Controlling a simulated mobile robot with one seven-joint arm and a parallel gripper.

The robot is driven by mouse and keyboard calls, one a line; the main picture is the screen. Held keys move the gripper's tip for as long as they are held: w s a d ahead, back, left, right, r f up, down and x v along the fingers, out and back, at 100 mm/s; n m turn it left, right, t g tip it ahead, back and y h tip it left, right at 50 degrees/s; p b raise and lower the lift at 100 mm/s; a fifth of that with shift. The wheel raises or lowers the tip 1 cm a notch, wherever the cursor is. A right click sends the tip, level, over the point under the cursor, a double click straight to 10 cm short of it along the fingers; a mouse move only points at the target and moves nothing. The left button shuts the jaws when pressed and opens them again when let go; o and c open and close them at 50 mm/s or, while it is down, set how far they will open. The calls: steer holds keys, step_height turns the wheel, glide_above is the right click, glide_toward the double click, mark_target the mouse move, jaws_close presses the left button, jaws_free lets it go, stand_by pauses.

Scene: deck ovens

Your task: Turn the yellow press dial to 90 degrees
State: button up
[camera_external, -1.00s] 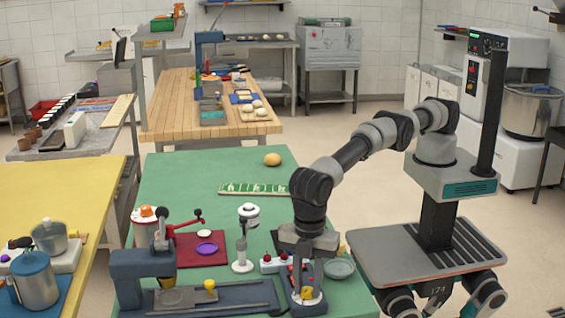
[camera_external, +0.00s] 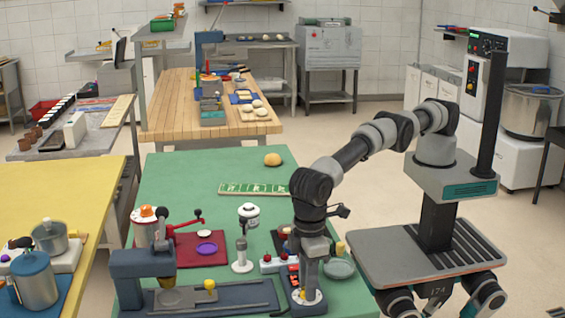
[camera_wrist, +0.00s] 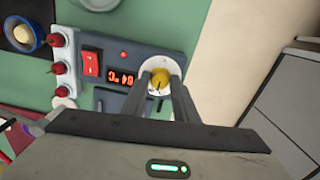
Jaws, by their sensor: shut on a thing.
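The yellow press dial (camera_wrist: 160,77) sits on a round white disc at the end of a dark control panel (camera_wrist: 117,62). A dark pointer line shows on it. My gripper (camera_wrist: 161,87) points down with one finger on each side of the dial, shut on it. In the external view my gripper (camera_external: 309,284) stands upright over the panel at the green table's front right, and its fingers partly hide the dial. The panel has a red digit display (camera_wrist: 121,78), whose slanted digits I cannot read surely, and a red rocker switch (camera_wrist: 91,63).
Red knobs on a white strip (camera_wrist: 62,67) and a blue bowl (camera_wrist: 20,35) lie beside the panel. A blue-grey press (camera_external: 143,262) stands left on the green table (camera_external: 185,172). A grey dish (camera_external: 340,268) is right of my gripper.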

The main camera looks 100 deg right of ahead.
steer(key=m, duration=0.5)
steer(key=shift+r+m, duration=0.1)
steer(key=shift+m, duration=0.3)
steer(key=m, duration=0.5)
steer(key=shift+m, duration=0.3)
steer(key=o, duration=1.1)
steer(key=shift+c, duration=0.2)
step_height(320, 180, up, 17)
steer(key=p, duration=1)
steer(key=shift+r+p, duration=0.2)
steer(key=shift+p, duration=0.2)
